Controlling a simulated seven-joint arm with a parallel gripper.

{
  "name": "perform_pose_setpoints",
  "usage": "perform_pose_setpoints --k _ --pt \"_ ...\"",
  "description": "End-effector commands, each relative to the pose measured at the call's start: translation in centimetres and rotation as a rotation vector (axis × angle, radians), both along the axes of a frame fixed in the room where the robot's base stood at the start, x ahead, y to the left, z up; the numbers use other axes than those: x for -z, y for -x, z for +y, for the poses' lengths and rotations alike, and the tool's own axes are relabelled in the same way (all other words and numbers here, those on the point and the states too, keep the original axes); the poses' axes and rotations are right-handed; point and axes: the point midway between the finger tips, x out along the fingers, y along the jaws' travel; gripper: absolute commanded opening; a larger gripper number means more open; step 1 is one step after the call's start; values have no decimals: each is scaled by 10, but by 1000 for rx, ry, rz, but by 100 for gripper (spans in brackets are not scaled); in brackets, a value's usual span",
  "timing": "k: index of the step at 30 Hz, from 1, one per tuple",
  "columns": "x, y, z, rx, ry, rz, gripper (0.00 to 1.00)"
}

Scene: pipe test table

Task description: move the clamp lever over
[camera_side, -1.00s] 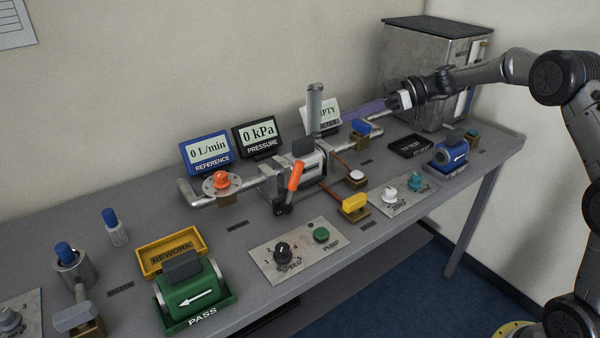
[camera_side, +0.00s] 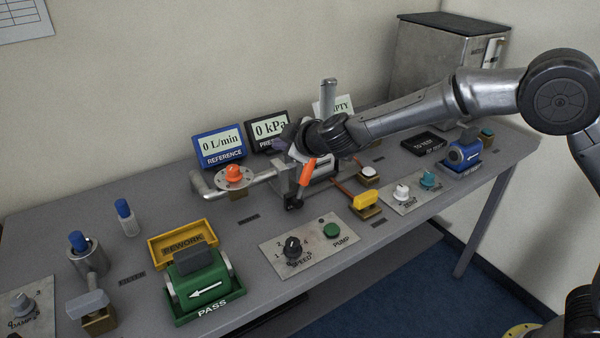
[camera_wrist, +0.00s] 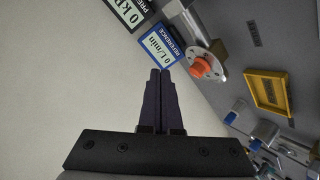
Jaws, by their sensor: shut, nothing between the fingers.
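The clamp lever (camera_side: 306,173) is an orange handle on a dark pivot at the front of the metal clamp fixture in the middle of the table. It stands up, tilted a little to the right. My gripper (camera_wrist: 160,74) is shut and empty, its two dark fingers together in the wrist view. In the side view my wrist is in front of the upper part of the fixture, above and behind the lever, and hides much of it. The fingers are mostly hidden there. I cannot tell exactly how far they are from the lever. The lever does not show in the wrist view.
The blue reference display (camera_side: 218,145) and pressure display (camera_side: 268,130) stand behind the fixture. An orange knob (camera_side: 235,170) sits on the pipe flange to its left. The yellow rework tray (camera_side: 183,243), green pass part (camera_side: 200,280) and speed panel (camera_side: 308,247) lie nearer the front.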

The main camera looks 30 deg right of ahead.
Motion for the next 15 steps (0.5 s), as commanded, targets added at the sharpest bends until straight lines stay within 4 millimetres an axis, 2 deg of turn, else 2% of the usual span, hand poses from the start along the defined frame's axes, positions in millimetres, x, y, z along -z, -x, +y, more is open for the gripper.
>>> perform_pose_setpoints --k 1,6,15 --pt "-4 10 12 21 58 -28 0" --pt "-24 45 31 124 247 -129 0" --pt "-64 110 48 268 481 -279 0"
